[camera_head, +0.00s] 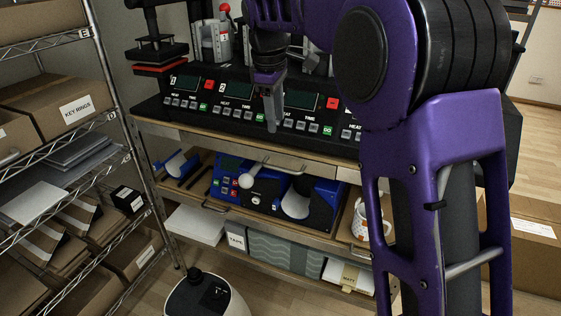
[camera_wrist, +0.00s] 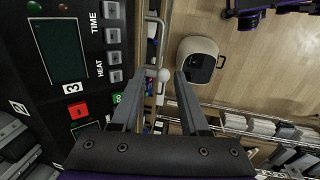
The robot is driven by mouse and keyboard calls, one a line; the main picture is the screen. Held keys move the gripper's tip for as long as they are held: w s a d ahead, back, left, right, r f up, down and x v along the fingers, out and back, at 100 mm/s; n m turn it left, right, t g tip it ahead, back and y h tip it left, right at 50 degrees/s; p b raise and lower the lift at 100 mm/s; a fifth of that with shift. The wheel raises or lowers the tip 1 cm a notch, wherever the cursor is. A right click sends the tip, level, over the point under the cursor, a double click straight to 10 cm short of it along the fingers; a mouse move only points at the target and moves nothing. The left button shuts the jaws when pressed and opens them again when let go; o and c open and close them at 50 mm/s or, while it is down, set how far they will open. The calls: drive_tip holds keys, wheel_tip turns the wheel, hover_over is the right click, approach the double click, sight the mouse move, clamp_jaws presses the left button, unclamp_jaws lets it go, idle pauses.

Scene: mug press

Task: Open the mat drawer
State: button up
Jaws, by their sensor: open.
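The drawer (camera_head: 315,167) is set under the worktop, below the row of press control panels, and its front looks flush, so it appears shut. A silver bar handle (camera_head: 283,169) sticks out from its front; it also shows in the wrist view (camera_wrist: 160,40), running up from near the fingertips. My gripper (camera_head: 271,125) points down in front of the control panels, above the handle in the picture. In the wrist view my gripper (camera_wrist: 160,72) is open, its fingers apart on either side of the handle's near end, with nothing held. Whether they touch it cannot be told.
A blue mug press (camera_head: 232,180) with a white lever knob and an orange-patterned mug (camera_head: 361,219) stand on the shelf below. A white bin (camera_head: 207,296) is on the floor in front. Wire shelving (camera_head: 118,100) with boxes stands left. Open floor shows in the wrist view.

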sight(280, 169)
drive_tip(key=w+f, duration=0.1)
drive_tip(key=f, duration=0.4)
drive_tip(key=f+b, duration=0.1)
drive_tip(key=f, duration=0.3)
drive_tip(key=w+d+f+b, duration=0.1)
drive_tip(key=f, duration=0.4)
drive_tip(key=shift+w+f, duration=0.3)
drive_tip(key=shift+f, duration=0.05)
clamp_jaws()
idle(0.6)
